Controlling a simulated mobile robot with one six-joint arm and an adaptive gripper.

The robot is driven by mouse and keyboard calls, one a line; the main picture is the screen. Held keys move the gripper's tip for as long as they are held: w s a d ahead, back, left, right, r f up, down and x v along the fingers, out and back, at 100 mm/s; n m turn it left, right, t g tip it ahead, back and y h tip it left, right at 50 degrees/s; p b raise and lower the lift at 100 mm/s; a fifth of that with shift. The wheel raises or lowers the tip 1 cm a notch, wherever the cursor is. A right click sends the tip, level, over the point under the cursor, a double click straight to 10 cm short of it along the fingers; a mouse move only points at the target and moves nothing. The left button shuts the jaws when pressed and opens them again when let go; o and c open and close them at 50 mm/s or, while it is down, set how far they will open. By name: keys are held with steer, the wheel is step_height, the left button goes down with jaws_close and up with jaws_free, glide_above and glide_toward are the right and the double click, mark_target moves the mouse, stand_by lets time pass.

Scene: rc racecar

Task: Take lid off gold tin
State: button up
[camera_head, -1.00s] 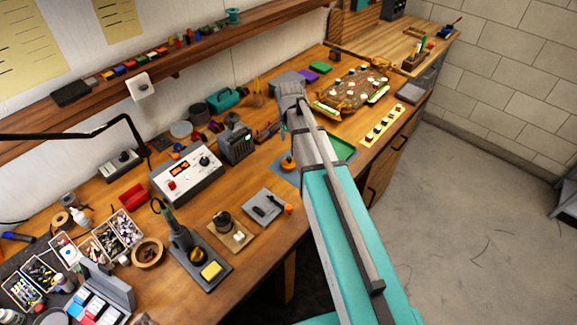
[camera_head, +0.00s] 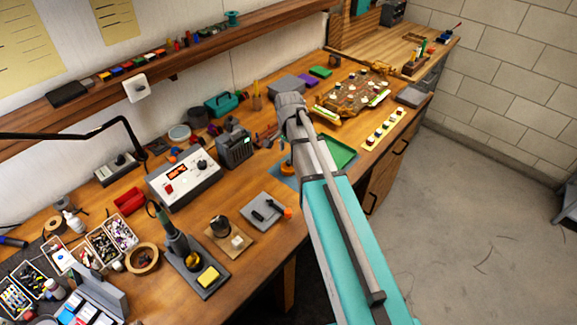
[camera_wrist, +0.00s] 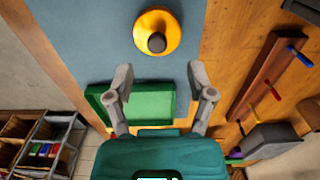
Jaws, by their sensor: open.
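The gold tin (camera_wrist: 170,18), round and orange-gold with its lid on, sits on a blue-grey mat (camera_wrist: 110,45) in the wrist view. In the head view a small part of the tin (camera_head: 285,168) shows left of my arm; the arm hides the rest, and my fingers cannot be made out there.
A green tray (camera_wrist: 166,104) lies on the mat beneath my fingers in the wrist view. A dark wooden rack with coloured handles (camera_wrist: 262,80) stands to the right.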

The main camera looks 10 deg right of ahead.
mark_target(289, 161)
steer(key=shift+s+a+f+b, duration=0.1)
steer(key=shift+s+f+b, duration=0.05)
steer(key=shift+f+b, duration=0.65)
steer(key=shift+s+f+b, duration=0.1)
steer(key=shift+f+b, duration=0.55)
steer(key=shift+f, duration=0.15)
steer(key=shift+f+b, duration=0.95)
steer(key=c, duration=0.9)
